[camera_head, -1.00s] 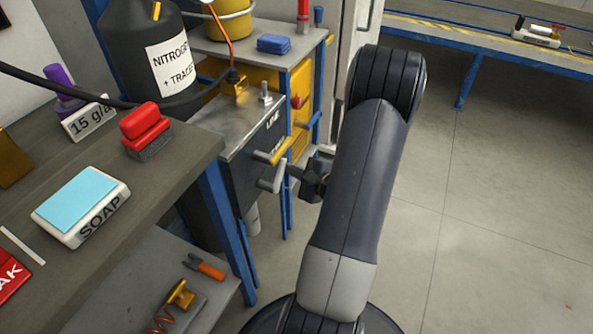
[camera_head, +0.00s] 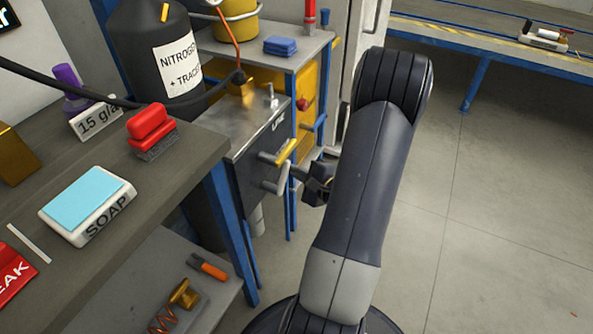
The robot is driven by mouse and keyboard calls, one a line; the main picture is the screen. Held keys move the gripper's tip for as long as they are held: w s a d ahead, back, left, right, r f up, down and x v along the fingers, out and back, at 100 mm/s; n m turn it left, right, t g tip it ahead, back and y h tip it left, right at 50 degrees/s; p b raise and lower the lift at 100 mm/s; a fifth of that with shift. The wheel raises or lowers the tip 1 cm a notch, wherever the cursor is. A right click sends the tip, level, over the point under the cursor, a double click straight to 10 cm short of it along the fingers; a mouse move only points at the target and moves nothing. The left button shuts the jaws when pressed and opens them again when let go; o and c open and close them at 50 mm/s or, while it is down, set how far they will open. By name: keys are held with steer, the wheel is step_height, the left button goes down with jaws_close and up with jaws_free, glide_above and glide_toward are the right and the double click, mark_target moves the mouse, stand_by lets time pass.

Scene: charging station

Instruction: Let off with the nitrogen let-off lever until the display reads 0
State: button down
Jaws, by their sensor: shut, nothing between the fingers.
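A dark box with a metal top (camera_head: 222,118) and white lettering on its side stands below the nitrogen bottle (camera_head: 168,68). Two levers stick out of its side: a yellow-tipped one (camera_head: 287,152) above and a plain grey one (camera_head: 283,178) below. I cannot read which is the let-off lever. My gripper (camera_head: 318,186) is shut and empty, just right of the grey lever. My arm partly hides it, and I cannot tell whether it touches the lever. Only a corner of a dark display (camera_head: 8,16) shows at the top left; its number is out of view.
A grey bench at left holds a soap box (camera_head: 90,212), a red-handled stamp (camera_head: 151,128) and a "15 g/a" card (camera_head: 96,121). A hose crosses above it. A yellow bucket (camera_head: 236,22) and blue cloths (camera_head: 281,45) sit behind. The floor at right is clear.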

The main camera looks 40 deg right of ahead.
mark_target(283, 168)
steer(key=n, duration=0.1)
steer(key=a+r+n+t, duration=0.1)
steer(key=n, duration=0.1)
steer(key=s+a+n, duration=0.1)
steer(key=shift+a+r+t+h, duration=0.15)
steer(key=shift+r+t+h, duration=0.15)
steer(key=shift+a+r, duration=0.15)
steer(key=shift+a, duration=0.1)
steer(key=shift+s+a, duration=0.1)
stand_by(0.5)
